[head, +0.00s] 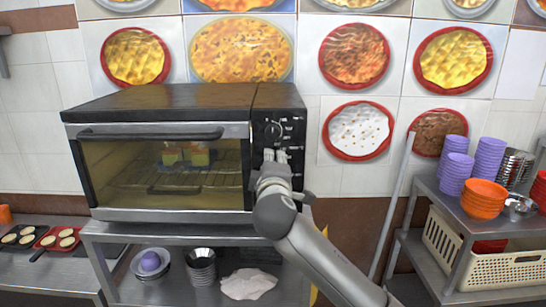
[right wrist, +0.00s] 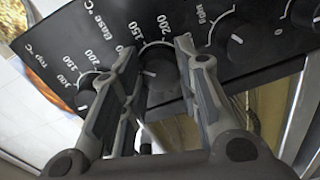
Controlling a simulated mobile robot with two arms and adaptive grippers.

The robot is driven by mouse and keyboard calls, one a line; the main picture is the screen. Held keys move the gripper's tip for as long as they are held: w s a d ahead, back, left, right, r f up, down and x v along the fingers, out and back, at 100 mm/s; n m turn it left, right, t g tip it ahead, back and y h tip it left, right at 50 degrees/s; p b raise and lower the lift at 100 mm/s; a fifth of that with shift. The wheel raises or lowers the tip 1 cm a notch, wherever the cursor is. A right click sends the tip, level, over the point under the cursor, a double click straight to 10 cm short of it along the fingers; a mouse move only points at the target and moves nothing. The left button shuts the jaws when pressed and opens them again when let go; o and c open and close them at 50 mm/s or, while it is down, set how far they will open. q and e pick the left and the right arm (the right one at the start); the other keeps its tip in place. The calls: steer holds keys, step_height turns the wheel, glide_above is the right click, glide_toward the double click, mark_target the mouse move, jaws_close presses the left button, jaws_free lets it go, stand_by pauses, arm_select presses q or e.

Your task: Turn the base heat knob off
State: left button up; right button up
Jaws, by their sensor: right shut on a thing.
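The oven (head: 180,92) stands on a metal shelf, with its control panel on the right side. In the right wrist view the dark round base heat knob (right wrist: 160,66), beside the "Base °C" print, sits between the fingers of my right gripper (right wrist: 158,55). The fingers are shut on it from both sides. A pale mark shows on the knob's face, pointing toward the left. In the head view my right gripper (head: 275,158) reaches the panel and hides this knob. My left gripper is not in view.
The top heat knob (head: 272,131) is above my gripper. In the wrist view another knob (right wrist: 234,44) is close to the right finger. The glass oven door (head: 165,172) is closed. Bowls and a crate (head: 490,268) fill the right rack.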

steer(key=shift+n+h+p, duration=0.5)
steer(key=shift+n+p, duration=1.55)
steer(key=shift+n, duration=2.05)
steer(key=o, duration=1)
steer(key=shift+s, duration=0.1)
